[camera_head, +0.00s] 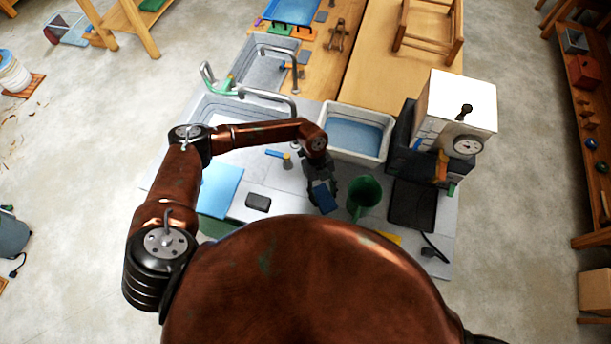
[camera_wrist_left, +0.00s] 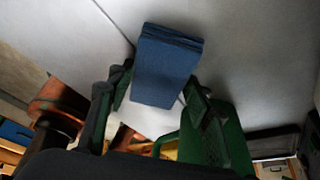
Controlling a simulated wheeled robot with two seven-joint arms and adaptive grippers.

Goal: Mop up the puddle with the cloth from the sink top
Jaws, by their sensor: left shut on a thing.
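My left gripper (camera_head: 321,186) is shut on a folded dark-blue cloth (camera_head: 324,198) above the light grey sink top (camera_head: 272,181). In the left wrist view the cloth (camera_wrist_left: 166,66) sits between the two fingertips (camera_wrist_left: 158,88), with its layered edge facing away from the gripper. I cannot make out the puddle in either view. A light blue flat sheet (camera_head: 220,189) lies on the top to the left. My right gripper is not in view.
A dark sponge-like block (camera_head: 258,202) lies to the left. A white tub (camera_head: 356,134) with blue inside stands behind, and a white machine with a dial (camera_head: 455,112) stands at the right. A sink basin (camera_head: 225,113) is at the back left.

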